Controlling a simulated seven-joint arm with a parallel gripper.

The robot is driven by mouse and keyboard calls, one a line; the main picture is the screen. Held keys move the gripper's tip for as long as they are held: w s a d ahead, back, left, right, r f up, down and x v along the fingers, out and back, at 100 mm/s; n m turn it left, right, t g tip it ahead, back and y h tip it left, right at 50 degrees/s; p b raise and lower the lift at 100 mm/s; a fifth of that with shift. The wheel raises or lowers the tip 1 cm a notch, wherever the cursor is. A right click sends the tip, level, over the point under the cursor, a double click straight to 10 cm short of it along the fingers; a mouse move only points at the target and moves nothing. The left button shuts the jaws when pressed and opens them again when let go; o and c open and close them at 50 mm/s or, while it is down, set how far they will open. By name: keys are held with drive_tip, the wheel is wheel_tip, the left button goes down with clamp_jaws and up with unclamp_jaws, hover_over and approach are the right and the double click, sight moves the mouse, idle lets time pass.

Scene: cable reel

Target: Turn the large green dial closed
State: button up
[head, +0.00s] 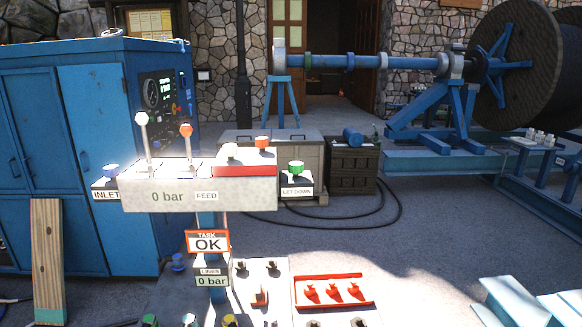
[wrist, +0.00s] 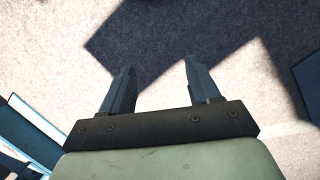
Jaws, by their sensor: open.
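A "TASK OK" sign (head: 208,242) stands below.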

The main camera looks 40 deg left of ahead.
drive_tip(key=w+a+r+n+t+y, duration=0.1)
drive_tip(key=w+a+r+t+y, duration=0.1)
drive_tip(key=w+a+r, duration=0.8)
drive_tip(key=w+a+r+n+t+y, duration=0.1)
drive_tip(key=w+a+r, duration=0.5)
drive_tip(key=w+a, duration=0.6)
drive_tip(key=n+g+y, duration=0.8)
drive_tip(key=n+y, duration=0.6)
drive_tip(key=n, duration=0.5)
approach(291, 163)
drive_tip(key=x, duration=0.6)
drive_tip(key=f+x, duration=0.1)
drive_tip(key=x, duration=0.3)
drive_tip(key=shift+a, duration=0.1)
drive_tip(key=shift+c, duration=0.2)
